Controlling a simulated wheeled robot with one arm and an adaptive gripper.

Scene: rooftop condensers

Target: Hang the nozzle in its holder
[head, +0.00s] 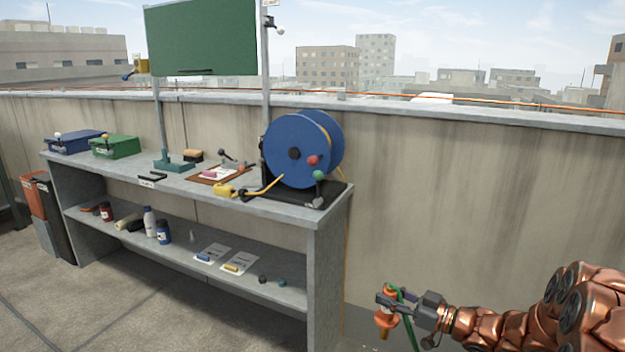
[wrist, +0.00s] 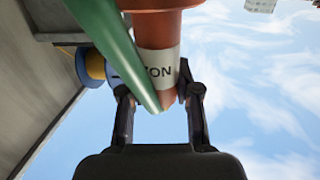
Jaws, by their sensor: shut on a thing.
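My gripper (head: 389,300) is shut on an orange, tapered, nozzle-shaped piece (head: 385,318) in front of the wall, right of the bench. In the wrist view this piece (wrist: 158,32) has a white band with partly hidden lettering, and both fingers (wrist: 157,93) close around it. A green hose-like length (wrist: 112,40) crosses in front of it; it also hangs beside my gripper in the head view (head: 410,332). A small bracket (head: 276,23) on the right post may be the holder; I cannot tell.
A blue hose reel (head: 290,150) with red and green knobs stands at the bench's right end. The bench (head: 325,215) also carries boxes, a clipboard and small tools. A yellow-and-blue fixture (head: 138,67) is on the left post. The wall (head: 450,190) right of the bench is bare.

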